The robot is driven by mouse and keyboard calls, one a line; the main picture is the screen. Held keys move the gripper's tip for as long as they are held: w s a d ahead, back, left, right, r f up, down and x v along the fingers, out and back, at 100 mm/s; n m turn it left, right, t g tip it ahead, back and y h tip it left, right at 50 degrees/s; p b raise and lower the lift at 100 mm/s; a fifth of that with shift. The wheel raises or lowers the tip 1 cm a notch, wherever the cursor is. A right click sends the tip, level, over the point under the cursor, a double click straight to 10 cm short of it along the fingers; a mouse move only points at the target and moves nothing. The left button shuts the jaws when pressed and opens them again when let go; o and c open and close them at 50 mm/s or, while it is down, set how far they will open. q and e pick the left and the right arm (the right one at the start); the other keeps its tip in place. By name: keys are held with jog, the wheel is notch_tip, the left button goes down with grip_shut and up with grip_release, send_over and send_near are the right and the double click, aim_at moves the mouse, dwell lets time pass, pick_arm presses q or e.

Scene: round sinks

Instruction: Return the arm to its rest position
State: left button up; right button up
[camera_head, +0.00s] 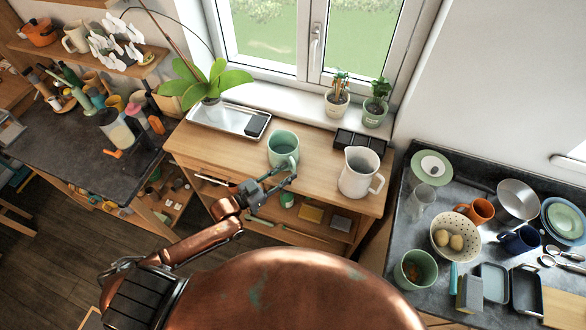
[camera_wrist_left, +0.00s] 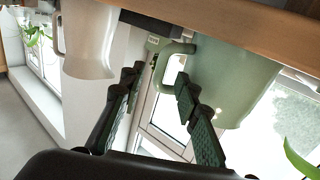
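A green mug (camera_head: 284,146) stands upright near the front of the wooden cabinet top (camera_head: 224,143). My left gripper (camera_head: 283,189) is just in front of it, at the cabinet's front edge. In the left wrist view the two fingers (camera_wrist_left: 157,86) are spread apart with nothing held between them. The green mug (camera_wrist_left: 232,82) appears upside down there, with its handle beyond the fingertips; I cannot tell the exact gap. My left arm comes in from the lower left, bent at the elbow. My right gripper is not in view.
A white pitcher (camera_head: 357,174) stands right of the mug. A potted orchid (camera_head: 211,106), a metal tray (camera_head: 228,121) and a black box (camera_head: 359,143) are behind. Dark counters with crockery flank the cabinet. Open shelves lie below its top. Dark floor (camera_head: 45,255) is clear at lower left.

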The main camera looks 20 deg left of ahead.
pick_arm(q)
jog(key=v, duration=0.8)
